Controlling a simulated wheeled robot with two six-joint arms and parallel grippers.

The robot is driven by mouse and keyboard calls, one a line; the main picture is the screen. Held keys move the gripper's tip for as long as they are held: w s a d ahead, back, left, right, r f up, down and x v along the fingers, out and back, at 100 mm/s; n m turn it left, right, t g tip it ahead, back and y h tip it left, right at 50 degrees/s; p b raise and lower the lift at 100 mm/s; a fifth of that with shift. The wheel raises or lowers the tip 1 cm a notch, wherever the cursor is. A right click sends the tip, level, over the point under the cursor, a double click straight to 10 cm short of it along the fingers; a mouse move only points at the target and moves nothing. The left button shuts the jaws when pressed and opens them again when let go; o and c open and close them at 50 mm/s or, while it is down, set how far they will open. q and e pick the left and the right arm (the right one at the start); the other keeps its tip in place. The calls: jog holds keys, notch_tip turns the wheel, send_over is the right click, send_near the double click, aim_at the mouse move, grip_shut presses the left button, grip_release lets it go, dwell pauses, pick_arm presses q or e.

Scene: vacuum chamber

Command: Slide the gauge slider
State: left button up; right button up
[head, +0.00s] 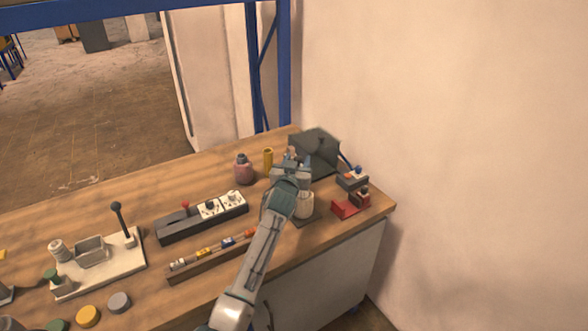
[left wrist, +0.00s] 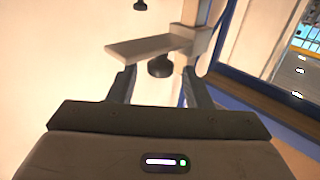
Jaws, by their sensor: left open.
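I cannot tell for sure which thing is the gauge slider. A long dark block (head: 178,228) carries a small red knob (head: 185,205) and two white dial-like faces (head: 221,204) on the bench. My left gripper (head: 293,158) is open at the back right of the bench, in front of a dark grey box (head: 317,147) in the head view. In the left wrist view my open fingers (left wrist: 158,88) show a grey bar (left wrist: 150,46) and a dark round knob (left wrist: 160,67) beyond them, with nothing clearly held. My right gripper is not in view.
A red block (head: 345,209) lies near the right edge. A pale lever plate (head: 105,264) is at the left. The wooden bench (head: 150,195) has free room behind the dark block.

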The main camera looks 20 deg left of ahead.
pick_arm(q)
jog(key=s+d+b, duration=0.1)
jog(key=s+b, duration=0.1)
jog(key=s, duration=0.8)
jog(key=shift+s+d+b, duration=0.15)
jog(key=shift+s+b, duration=0.05)
jog(key=shift+b, duration=0.15)
